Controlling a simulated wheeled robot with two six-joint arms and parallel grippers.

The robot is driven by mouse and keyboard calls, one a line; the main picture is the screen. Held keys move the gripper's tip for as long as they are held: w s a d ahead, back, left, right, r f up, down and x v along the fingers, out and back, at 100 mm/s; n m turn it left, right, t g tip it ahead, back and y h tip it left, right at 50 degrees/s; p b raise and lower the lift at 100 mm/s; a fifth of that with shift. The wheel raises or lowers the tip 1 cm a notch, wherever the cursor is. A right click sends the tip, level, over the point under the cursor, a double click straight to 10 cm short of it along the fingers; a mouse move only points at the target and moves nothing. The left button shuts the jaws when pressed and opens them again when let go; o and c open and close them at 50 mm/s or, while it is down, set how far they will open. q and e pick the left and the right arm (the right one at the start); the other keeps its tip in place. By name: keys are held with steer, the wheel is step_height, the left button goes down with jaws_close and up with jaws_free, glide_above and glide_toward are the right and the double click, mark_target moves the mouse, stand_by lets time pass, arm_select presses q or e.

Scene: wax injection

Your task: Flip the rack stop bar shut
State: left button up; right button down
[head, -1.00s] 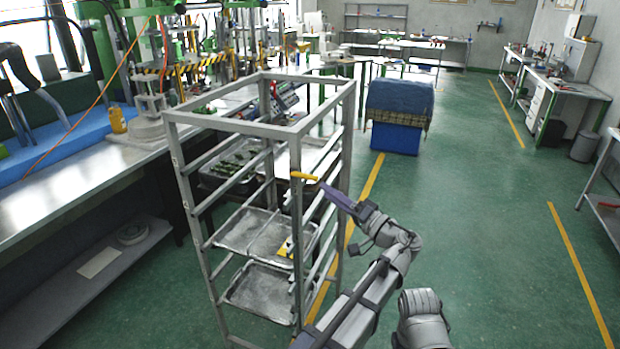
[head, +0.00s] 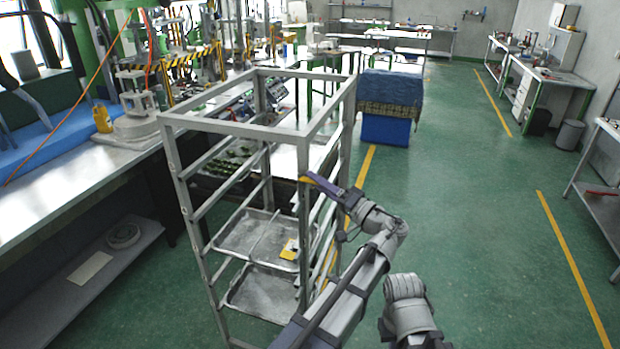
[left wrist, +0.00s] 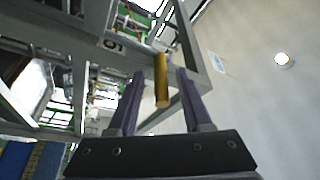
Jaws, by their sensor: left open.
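The grey metal rack (head: 232,128) stands upright in the middle of the head view. Its stop bar (left wrist: 161,82) is a short yellow bar, seen in the left wrist view between my two purple fingers, with a gap on each side. In the head view only a small yellow part of the bar (head: 306,180) shows at the rack's near right post. My left gripper (head: 314,183) is open at that post, around the bar. The fingers hide most of the bar in the head view. My right gripper is not in view.
The rack holds metal trays (head: 250,232), with a yellow item (head: 290,249) on one. A workbench (head: 60,190) with machines runs along the left. A blue bin (head: 385,130) under a cloth stands behind the rack. The green floor to the right is clear.

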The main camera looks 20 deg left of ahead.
arm_select(q)
steer(key=shift+d, duration=0.3)
steer(key=shift+c, duration=0.2)
steer(key=shift+a, duration=0.2)
steer(key=c, duration=0.4)
jaws_close()
stand_by(0.3)
